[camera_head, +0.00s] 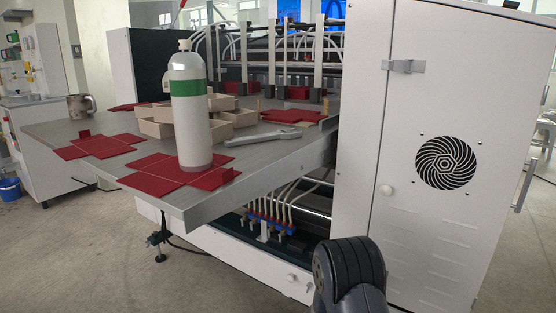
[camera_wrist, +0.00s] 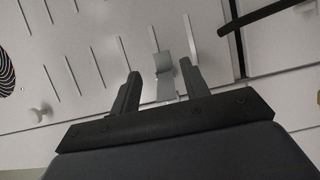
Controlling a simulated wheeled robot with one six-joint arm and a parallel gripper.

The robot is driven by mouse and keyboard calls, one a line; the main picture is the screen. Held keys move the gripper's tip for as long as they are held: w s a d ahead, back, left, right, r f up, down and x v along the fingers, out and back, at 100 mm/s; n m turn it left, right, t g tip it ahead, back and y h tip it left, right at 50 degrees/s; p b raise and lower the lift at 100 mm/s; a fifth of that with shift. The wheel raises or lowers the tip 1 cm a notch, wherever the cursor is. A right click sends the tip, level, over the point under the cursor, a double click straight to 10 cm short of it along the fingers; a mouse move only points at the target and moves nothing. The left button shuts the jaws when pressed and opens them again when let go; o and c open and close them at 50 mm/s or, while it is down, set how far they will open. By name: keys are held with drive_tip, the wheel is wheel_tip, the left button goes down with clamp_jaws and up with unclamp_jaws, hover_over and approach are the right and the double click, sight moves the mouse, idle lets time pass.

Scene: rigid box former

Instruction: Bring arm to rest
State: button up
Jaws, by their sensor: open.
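My gripper (camera_wrist: 158,90) shows in the wrist view with its two dark fingers apart and nothing between them. Behind the fingers is the white cabinet panel of the machine, with a metal latch (camera_wrist: 163,62) seen beyond the gap. I cannot tell how far the fingers are from the panel. In the head view a dark rounded link of my arm shows at the bottom, in front of the white cabinet (camera_head: 440,90). The gripper itself is not seen in the head view.
A metal table (camera_head: 255,165) extends left from the machine. The floor (camera_head: 60,260) at front left is clear.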

drive_tip(key=shift+s+d+n+t+y+b, duration=0.2)
drive_tip(key=shift+d+n+t+y+b, duration=0.55)
drive_tip(key=shift+n+t+y, duration=0.5)
drive_tip(key=shift+s+d+n+t+y+b, duration=0.2)
drive_tip(key=shift+d+n+t+y+b, duration=0.65)
drive_tip(key=shift+y, duration=0.55)
drive_tip(key=shift+s+d+n+t+y+b, duration=0.2)
drive_tip(key=shift+d+n+t+y+b, duration=0.4)
drive_tip(key=shift+n+t+y, duration=0.7)
drive_tip(key=shift+r, duration=0.1)
